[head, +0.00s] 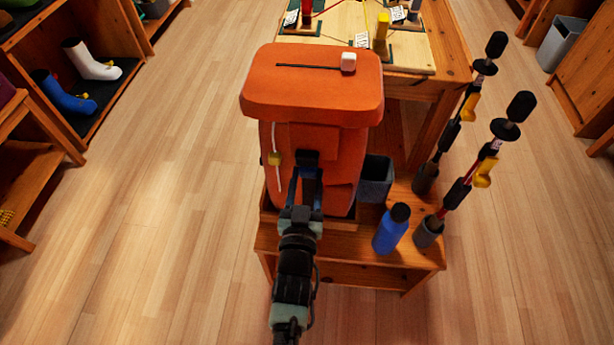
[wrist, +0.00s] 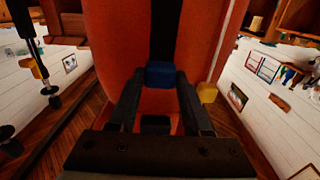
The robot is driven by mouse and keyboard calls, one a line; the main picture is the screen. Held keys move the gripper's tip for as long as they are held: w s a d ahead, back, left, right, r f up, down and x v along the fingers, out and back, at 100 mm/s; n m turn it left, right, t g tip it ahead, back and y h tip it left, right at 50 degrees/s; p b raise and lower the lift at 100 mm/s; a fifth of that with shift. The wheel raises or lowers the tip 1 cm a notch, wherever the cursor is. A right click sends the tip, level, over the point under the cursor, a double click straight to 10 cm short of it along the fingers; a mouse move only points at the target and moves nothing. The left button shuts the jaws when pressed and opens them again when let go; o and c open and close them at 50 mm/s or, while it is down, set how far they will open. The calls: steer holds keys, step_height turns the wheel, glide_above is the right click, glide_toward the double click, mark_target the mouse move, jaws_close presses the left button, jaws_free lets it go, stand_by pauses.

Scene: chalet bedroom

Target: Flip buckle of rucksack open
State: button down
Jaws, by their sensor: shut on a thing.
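The orange rucksack (head: 312,85) stands upright on a low wooden bench, with a broad flap on top. A black strap (wrist: 165,25) runs down its front in the wrist view. At the strap's end is a blue buckle (wrist: 160,72), between the tips of my gripper (wrist: 161,84). The jaws are shut on this buckle. A black piece (wrist: 155,124) shows lower down between the fingers. In the head view my gripper (head: 307,177) reaches the rucksack's front and hides most of the buckle. I cannot tell the buckle's lever angle.
A yellow toggle (head: 274,159) on a white cord hangs left of my gripper. A blue bottle (head: 391,229), a grey bin (head: 375,180) and upright poles (head: 458,193) stand to the right. A board table (head: 455,50) is behind. The floor (head: 160,210) at left is clear.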

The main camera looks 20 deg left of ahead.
steer(key=shift+f, duration=0.5)
steer(key=shift+c, duration=1.6)
jaws_free()
steer(key=p+v, duration=0.2)
steer(key=v, duration=1.1)
steer(key=shift+r, duration=0.1)
